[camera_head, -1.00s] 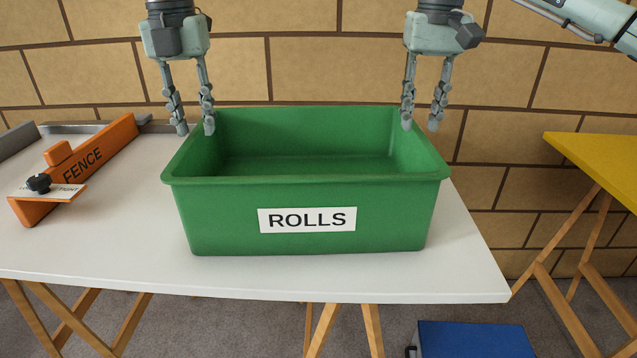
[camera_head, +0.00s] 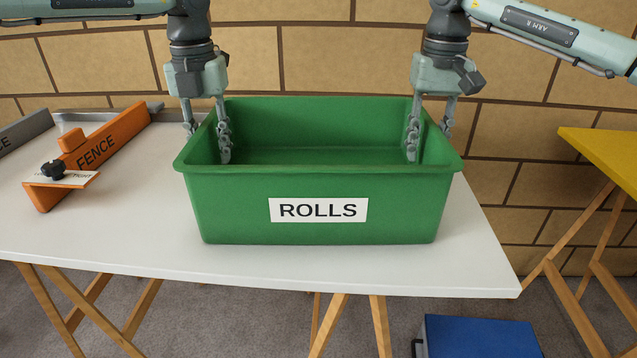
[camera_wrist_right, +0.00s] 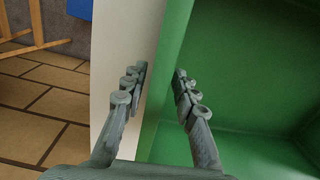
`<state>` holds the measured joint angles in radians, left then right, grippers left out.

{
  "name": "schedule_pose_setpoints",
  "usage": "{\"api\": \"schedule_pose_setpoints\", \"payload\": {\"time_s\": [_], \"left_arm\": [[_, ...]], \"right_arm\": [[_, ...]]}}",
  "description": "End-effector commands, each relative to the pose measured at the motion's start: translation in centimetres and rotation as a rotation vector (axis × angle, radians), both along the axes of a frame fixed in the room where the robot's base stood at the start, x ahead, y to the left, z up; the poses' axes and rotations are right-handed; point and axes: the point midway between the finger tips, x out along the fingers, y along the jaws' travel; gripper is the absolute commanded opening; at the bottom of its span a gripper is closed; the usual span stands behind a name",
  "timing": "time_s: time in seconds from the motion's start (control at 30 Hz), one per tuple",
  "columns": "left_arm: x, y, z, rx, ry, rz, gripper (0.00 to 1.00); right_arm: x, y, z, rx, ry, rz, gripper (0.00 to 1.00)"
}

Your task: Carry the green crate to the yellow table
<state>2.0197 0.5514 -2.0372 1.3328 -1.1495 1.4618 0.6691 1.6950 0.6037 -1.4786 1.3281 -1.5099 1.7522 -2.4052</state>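The green crate (camera_head: 318,172), labelled ROLLS, stands upright on a white table (camera_head: 120,230) and looks empty. My left gripper (camera_head: 207,143) is open and points down over the crate's left wall, one finger inside and one outside. My right gripper (camera_head: 429,145) is open and straddles the right wall the same way. In the right wrist view its fingers (camera_wrist_right: 160,80) stand apart with the crate wall (camera_wrist_right: 163,60) between them. The outer fingertips are partly hidden in the head view. The yellow table (camera_head: 605,150) stands at the right, partly cut off by the frame.
An orange fence piece (camera_head: 115,137) with a black knob lies on the white table, left of the crate. A blue box (camera_head: 480,338) sits on the floor near the white table's right end. A gap of floor separates the two tables. A block wall (camera_head: 340,50) stands behind.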

Motion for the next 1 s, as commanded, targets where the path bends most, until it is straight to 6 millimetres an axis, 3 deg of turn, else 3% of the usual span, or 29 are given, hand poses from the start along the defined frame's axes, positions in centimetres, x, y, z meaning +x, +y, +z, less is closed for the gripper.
{"api": "schedule_pose_setpoints", "payload": {"time_s": [0.37,0.6,1.0], "left_arm": [[-0.01,-0.01,-0.61,-0.001,0.000,0.000,0.28],[-0.01,0.00,-0.59,-0.001,0.000,0.000,0.00],[-0.01,0.03,-0.57,0.000,0.000,0.000,0.00]], "right_arm": [[-0.04,0.00,-0.62,0.000,0.001,0.000,0.28],[-0.03,0.00,-0.60,0.000,0.001,0.000,0.00],[-0.02,-0.02,-0.57,0.000,0.000,0.000,0.00]]}}
